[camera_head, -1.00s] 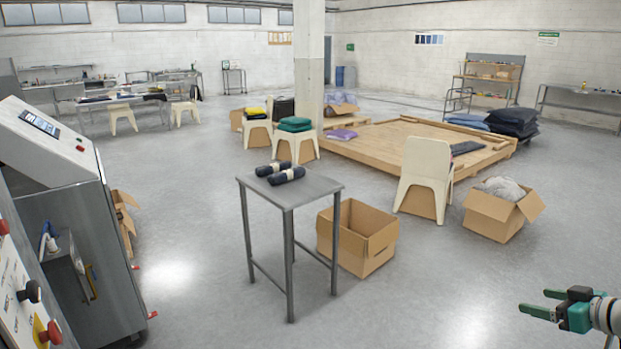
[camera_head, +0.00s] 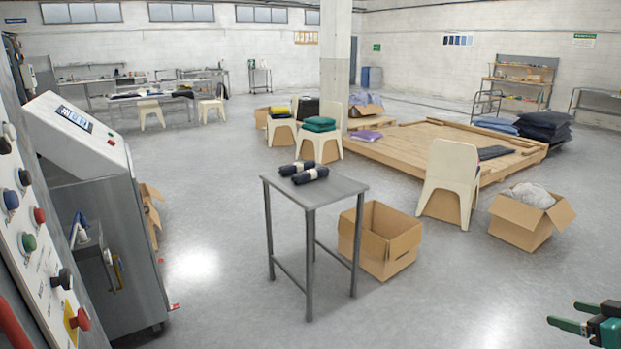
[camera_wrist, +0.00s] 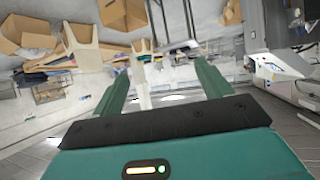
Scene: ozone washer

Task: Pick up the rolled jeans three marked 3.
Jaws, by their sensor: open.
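Two dark navy rolled jeans with pale bands lie side by side on a small grey metal table in the body camera view. The nearer roll (camera_head: 310,175) lies close to the middle of the tabletop (camera_head: 343,187), and the farther roll (camera_head: 295,167) lies just behind it. I cannot read a number on either roll. My gripper (camera_head: 568,317) is at the lower right, well away from the table, open and empty. In the wrist view its two green fingers (camera_wrist: 158,85) stand apart with nothing between them.
A control panel (camera_head: 35,240) and a grey machine (camera_head: 105,200) stand on the left. An open cardboard box (camera_head: 388,250) is right of the table. A cream chair (camera_head: 450,175) and another box (camera_head: 530,220) stand farther right. The floor in front is clear.

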